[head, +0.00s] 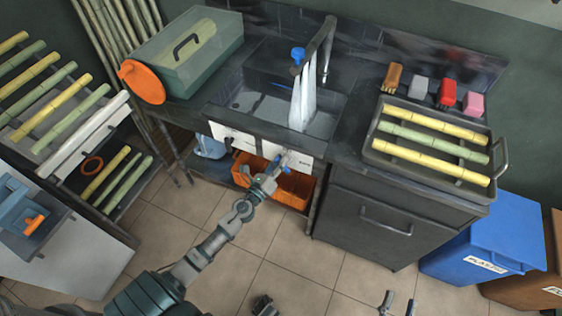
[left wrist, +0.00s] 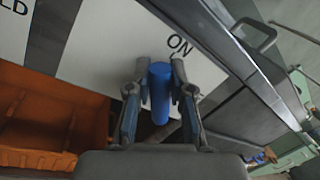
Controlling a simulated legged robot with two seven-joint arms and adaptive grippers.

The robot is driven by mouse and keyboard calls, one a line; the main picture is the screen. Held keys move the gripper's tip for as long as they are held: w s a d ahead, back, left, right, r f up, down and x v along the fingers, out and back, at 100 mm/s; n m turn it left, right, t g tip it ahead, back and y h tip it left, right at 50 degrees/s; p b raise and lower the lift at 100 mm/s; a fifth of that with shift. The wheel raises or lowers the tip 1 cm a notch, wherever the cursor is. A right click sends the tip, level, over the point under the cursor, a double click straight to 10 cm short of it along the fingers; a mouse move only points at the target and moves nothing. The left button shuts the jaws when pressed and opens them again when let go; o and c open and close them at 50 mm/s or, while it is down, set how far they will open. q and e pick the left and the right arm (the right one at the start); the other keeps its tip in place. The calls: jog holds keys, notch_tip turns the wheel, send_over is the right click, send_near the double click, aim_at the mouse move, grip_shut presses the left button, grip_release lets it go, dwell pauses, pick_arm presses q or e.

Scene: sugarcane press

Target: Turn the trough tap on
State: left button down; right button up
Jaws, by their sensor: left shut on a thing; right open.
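My left gripper (head: 280,163) is at this panel, shut on the blue handle, with one finger on each side. My right gripper (head: 398,302) is open and empty, low over the floor.
An orange crate (head: 292,190) sits under the trough, close to my left gripper. A dark cabinet (head: 365,215) stands to its right, with a tray (head: 380,152) of cane above. A blue bin (head: 497,238) is further right. The tiled floor in front is clear.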

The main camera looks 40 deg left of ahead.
pick_arm(q)
jog(key=shift+d+f, duration=0.1)
jog(key=shift+f, duration=0.2)
jog(key=c, duration=1.2)
grip_release()
jog(key=shift+o, duration=0.8)
jog(key=shift+r, duration=0.1)
jog(key=shift+s, duration=0.25)
jog(key=s+f, duration=0.1)
jog(key=s, duration=1)
jog(key=shift+s+d+f, duration=0.2)
jog(key=shift+d+f, duration=0.05)
jog(key=shift+d, duration=0.1)
